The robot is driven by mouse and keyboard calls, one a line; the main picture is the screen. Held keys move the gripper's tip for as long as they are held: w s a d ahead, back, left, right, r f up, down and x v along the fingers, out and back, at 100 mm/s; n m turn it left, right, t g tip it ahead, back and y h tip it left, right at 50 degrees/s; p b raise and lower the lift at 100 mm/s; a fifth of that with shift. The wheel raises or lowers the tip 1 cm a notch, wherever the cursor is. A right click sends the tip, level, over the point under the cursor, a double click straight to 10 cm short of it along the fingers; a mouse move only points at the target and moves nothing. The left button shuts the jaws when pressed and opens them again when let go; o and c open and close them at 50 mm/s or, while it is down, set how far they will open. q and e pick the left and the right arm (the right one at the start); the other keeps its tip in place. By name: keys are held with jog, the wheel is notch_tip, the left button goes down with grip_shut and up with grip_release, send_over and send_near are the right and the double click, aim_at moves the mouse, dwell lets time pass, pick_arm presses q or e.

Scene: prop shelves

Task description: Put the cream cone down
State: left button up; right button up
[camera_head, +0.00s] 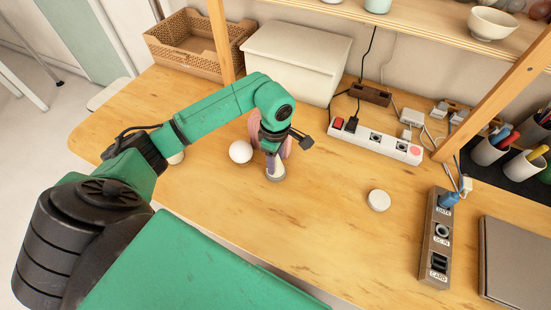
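My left gripper (273,150) points down over the middle of the wooden table. It appears shut on a small pale piece, which I take to be the cream cone (275,169). The gripper hides the upper part of the cone. Its lower end is at a pale round base (277,178) close to the tabletop; I cannot tell whether the cone touches it. My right gripper is not in view.
A white ball (240,151) and a pink rounded object (286,148) are close to the gripper. A cream object (176,158) is partly behind my arm. A white disc (379,200) lies to the right. A power strip (376,142) and white bin (296,60) stand behind. The front centre is clear.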

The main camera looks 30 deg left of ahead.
pick_arm(q)
jog(key=o, duration=0.3)
jog(key=shift+r, duration=0.55)
notch_tip(320, 180, up, 10)
jog(key=shift+r+b, duration=0.15)
jog(key=shift+b, duration=0.9)
jog(key=shift+r, duration=0.45)
